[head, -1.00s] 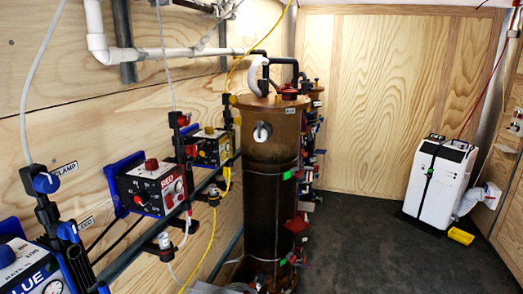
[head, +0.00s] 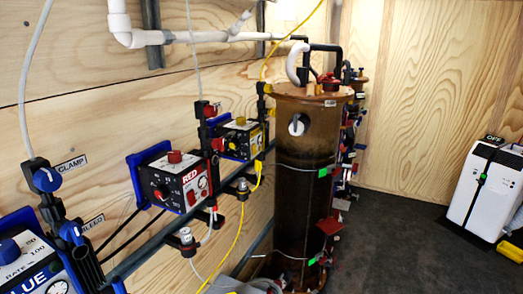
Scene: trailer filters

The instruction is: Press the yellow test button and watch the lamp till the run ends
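A dark pump box with a yellow-edged face (head: 243,142) hangs on the left wall, just left of the brown tank. A yellow knob or button (head: 241,121) stands on its top; I cannot tell whether this is the test button. Small round parts on its face are too small to read, and I cannot make out a lit lamp. My gripper is not in view.
A red-labelled box (head: 176,186) and a blue-labelled box (head: 32,268) sit nearer along the wall. A tall brown tank (head: 305,190) stands beside the rail. A white unit (head: 484,188) stands at the right. Dark floor (head: 400,245) between is clear.

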